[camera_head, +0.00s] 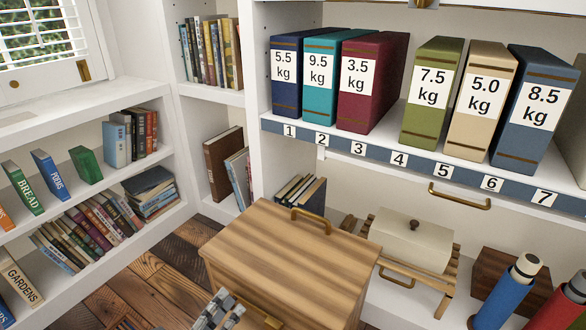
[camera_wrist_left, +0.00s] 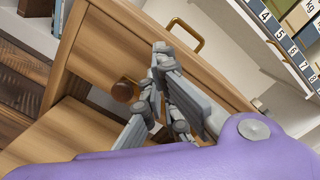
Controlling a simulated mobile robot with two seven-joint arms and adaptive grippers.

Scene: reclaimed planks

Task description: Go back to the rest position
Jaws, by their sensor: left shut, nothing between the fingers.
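My left gripper (camera_head: 222,312) shows at the bottom edge of the head view, in front of the wooden cabinet (camera_head: 290,245) and low beside its near side. Its grey fingers are together and hold nothing. In the left wrist view the gripper (camera_wrist_left: 163,90) shows against the cabinet's wooden side, close to a round brown knob (camera_wrist_left: 124,91). Whether it touches the cabinet I cannot tell. My right gripper is in neither view.
A shelf holds several weight-labelled binders (camera_head: 374,82) above a numbered strip (camera_head: 399,158). The cabinet top carries a brass handle (camera_head: 311,220). A lidded cream box (camera_head: 411,243) and a blue bottle (camera_head: 507,295) stand right. Bookshelves line the left; plank floor (camera_head: 150,290) shows between.

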